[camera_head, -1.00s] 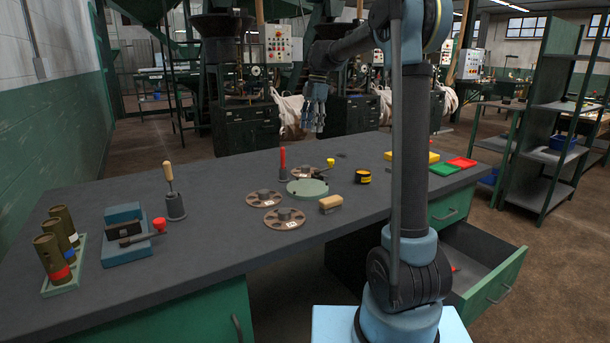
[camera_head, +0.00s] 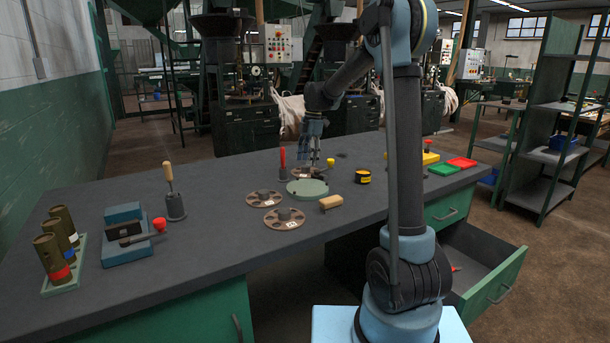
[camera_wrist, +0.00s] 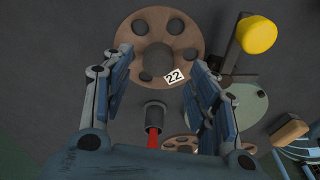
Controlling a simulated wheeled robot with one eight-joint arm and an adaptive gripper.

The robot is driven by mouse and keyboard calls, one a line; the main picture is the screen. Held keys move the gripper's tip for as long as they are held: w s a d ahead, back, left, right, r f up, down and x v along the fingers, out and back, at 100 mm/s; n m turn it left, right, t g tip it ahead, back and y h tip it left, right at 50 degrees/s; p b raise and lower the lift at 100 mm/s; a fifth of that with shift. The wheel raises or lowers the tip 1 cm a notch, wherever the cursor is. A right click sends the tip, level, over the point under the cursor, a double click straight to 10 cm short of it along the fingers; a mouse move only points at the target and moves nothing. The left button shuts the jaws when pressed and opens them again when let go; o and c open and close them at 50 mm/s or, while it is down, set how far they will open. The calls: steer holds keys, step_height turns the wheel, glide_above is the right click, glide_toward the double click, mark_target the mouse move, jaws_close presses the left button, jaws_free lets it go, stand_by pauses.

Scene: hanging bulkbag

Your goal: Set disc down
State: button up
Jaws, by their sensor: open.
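A brown disc (camera_wrist: 160,20) with round holes, a dark central hub and a "22" tag lies flat beyond my fingertips in the wrist view. It is the far disc (camera_head: 292,173) on the bench in the head view, partly hidden by my gripper. My gripper (camera_head: 313,158) is low over it, pointing down. In the wrist view my gripper (camera_wrist: 163,72) has its fingers apart on either side of the hub's line, with nothing held. Two more brown discs lie nearer, one to the left (camera_head: 256,199) and one in front (camera_head: 275,222).
A pale green round plate (camera_head: 307,188) with a yellow-knobbed lever (camera_head: 330,162) sits beside the discs. A red-handled tool (camera_head: 283,156) stands in a holder close by. A wooden-backed brush (camera_head: 331,202) and a black-yellow tin (camera_head: 363,177) lie to the right. An open drawer (camera_head: 490,275) juts out.

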steer(key=shift+a+f, duration=0.2)
steer(key=shift+f, duration=1.5)
steer(key=shift+s, duration=0.1)
jaws_close()
steer(key=shift+r, duration=0.1)
step_height(320, 180, up, 10)
